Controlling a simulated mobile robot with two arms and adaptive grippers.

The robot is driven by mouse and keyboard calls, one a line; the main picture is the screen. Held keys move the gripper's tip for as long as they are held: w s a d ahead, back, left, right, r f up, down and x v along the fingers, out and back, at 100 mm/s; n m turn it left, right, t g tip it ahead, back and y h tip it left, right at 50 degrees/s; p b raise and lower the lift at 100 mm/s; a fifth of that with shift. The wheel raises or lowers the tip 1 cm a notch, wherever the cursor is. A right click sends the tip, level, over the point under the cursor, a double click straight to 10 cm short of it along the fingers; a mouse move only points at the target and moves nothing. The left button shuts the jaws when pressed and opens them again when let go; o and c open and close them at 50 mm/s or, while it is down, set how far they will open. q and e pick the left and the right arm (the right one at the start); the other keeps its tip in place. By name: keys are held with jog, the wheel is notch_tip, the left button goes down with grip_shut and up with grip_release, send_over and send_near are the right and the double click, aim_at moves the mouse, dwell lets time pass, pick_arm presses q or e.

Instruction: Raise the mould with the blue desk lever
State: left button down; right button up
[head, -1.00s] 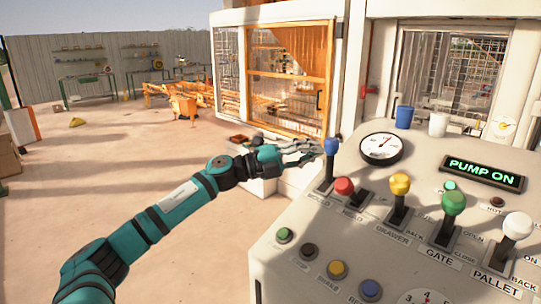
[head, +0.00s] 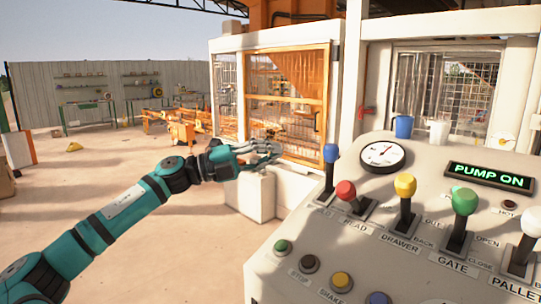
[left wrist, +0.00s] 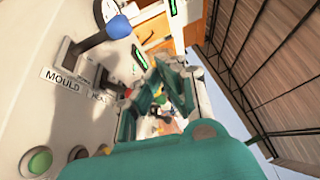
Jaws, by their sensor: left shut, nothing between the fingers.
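The blue desk lever (head: 330,154) stands nearly upright at the left edge of the control desk. It also shows in the left wrist view (left wrist: 118,27), beside the MOULD label (left wrist: 62,80). My left gripper (head: 276,150) is to the left of the lever, apart from it, shut and empty. In the left wrist view my gripper (left wrist: 165,95) is below and right of the blue knob. The mould cannot be made out behind the orange mesh gate (head: 287,100). My right gripper is not in view.
On the control desk (head: 300,235), a red lever (head: 346,190), yellow lever (head: 405,186), green lever (head: 465,202) and white lever (head: 530,225) stand right of the blue one. A PUMP ON display (head: 489,175) is lit. Open floor lies to the left.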

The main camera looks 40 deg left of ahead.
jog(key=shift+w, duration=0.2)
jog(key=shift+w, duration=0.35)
